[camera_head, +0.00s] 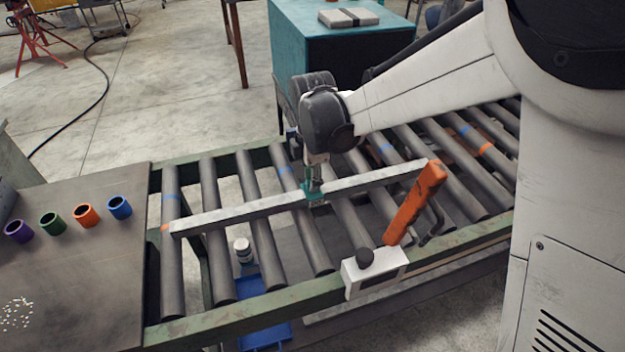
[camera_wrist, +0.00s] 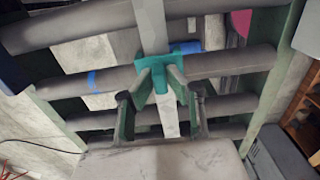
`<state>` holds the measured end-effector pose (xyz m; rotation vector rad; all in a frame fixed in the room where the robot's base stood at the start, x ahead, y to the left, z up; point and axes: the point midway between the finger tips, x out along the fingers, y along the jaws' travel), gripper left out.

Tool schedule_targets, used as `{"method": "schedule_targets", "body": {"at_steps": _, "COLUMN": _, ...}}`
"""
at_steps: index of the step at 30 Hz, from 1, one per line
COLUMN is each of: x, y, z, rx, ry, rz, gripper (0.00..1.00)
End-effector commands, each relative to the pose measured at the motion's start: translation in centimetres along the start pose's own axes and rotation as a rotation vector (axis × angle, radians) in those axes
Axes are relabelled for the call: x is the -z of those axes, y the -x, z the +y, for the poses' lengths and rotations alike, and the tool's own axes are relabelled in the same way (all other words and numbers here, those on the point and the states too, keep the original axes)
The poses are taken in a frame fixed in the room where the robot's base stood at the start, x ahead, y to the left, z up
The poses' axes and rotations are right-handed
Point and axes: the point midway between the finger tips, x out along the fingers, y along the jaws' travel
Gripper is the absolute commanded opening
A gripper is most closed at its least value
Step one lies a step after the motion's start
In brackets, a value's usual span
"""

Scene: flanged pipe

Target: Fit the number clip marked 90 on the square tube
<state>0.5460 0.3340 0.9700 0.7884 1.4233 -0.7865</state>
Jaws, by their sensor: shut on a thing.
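The square tube (camera_head: 245,210) is a long pale grey bar lying across the conveyor rollers; it also shows in the wrist view (camera_wrist: 152,28). A teal clip (camera_head: 311,195) sits at the tube near its middle, and it also shows in the wrist view (camera_wrist: 183,55). My gripper (camera_head: 315,184) is above the tube, with its fingers shut on the teal clip. In the wrist view my gripper (camera_wrist: 160,82) has both fingertips at the clip, which straddles the tube's width. The clip's number cannot be read, and I cannot tell whether it is fully seated.
An orange-handled tool (camera_head: 415,200) stands at the tube's right end, beside a white box (camera_head: 375,270) on the conveyor's front rail. A blue tray (camera_head: 262,300) lies below the rollers.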

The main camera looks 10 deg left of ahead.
Motion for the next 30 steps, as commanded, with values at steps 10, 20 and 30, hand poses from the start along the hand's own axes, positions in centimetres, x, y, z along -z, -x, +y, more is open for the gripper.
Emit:
{"method": "schedule_targets", "body": {"at_steps": 10, "x": 0.0, "y": -0.1, "z": 0.0, "rx": 0.0, "ry": 0.0, "rz": 0.0, "gripper": 0.35}}
{"method": "schedule_targets", "body": {"at_steps": 20, "x": 0.0, "y": 0.8, "z": 0.0, "rx": 0.0, "ry": 0.0, "rz": 0.0, "gripper": 0.35}}
{"method": "schedule_targets", "body": {"at_steps": 30, "x": 0.0, "y": 7.1, "z": -0.1, "rx": 0.0, "ry": 0.0, "rz": 0.0, "gripper": 0.35}}
